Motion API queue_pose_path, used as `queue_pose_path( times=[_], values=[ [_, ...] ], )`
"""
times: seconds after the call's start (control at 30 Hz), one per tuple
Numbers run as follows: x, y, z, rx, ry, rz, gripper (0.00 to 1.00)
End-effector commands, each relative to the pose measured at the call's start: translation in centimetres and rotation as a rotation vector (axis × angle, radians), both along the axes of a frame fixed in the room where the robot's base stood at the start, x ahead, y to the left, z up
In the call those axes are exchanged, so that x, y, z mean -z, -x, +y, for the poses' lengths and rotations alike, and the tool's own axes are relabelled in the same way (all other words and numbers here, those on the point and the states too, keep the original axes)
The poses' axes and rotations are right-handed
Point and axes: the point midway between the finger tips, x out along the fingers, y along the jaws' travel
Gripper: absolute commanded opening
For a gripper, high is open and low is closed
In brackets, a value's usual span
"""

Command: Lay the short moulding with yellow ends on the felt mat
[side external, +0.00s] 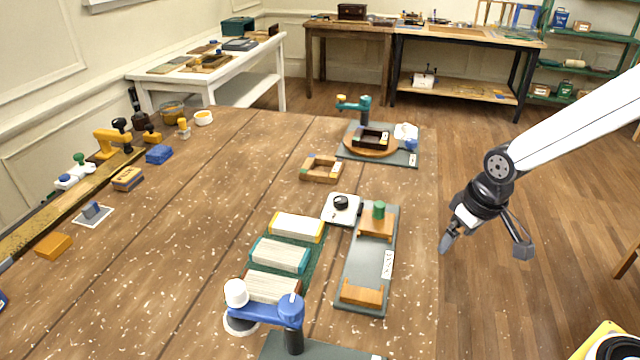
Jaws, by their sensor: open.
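A short cream moulding with yellow ends (297,228) lies near the middle of the wooden table, at the far end of a row of three. Below it in the picture lie a cream moulding with teal ends (280,256) and one with brown-orange ends (270,287). A dark green mat (316,262) shows beside and between these mouldings. The yellow-ended one appears to lie at its far end, but I cannot tell how fully it rests on it. My gripper (485,246) is open and empty, up at the right, well apart from the mouldings.
A grey tray with orange-brown blocks (367,262) and a white square with a black knob (341,207) stand right of the mouldings. A blue-armed stand (290,312) is in front. A small wooden frame (321,168) lies behind.

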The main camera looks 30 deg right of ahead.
Motion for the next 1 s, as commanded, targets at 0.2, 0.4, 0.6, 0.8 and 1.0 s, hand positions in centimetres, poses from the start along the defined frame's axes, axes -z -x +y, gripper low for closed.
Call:
queue_pose_path(
  times=[0.2, 0.4, 0.6, 0.8, 1.0],
  values=[
    [0.9, 3.4, -0.9, 0.061, -0.007, -0.018, 1.0],
    [1.1, 4.0, -1.1, 0.072, -0.009, -0.021, 1.0],
    [1.1, 3.9, -1.1, 0.071, -0.009, -0.02, 1.0],
    [1.1, 3.9, -1.1, 0.07, -0.008, -0.02, 1.0],
    [1.1, 3.9, -1.1, 0.07, -0.008, -0.02, 1.0]
  ],
)
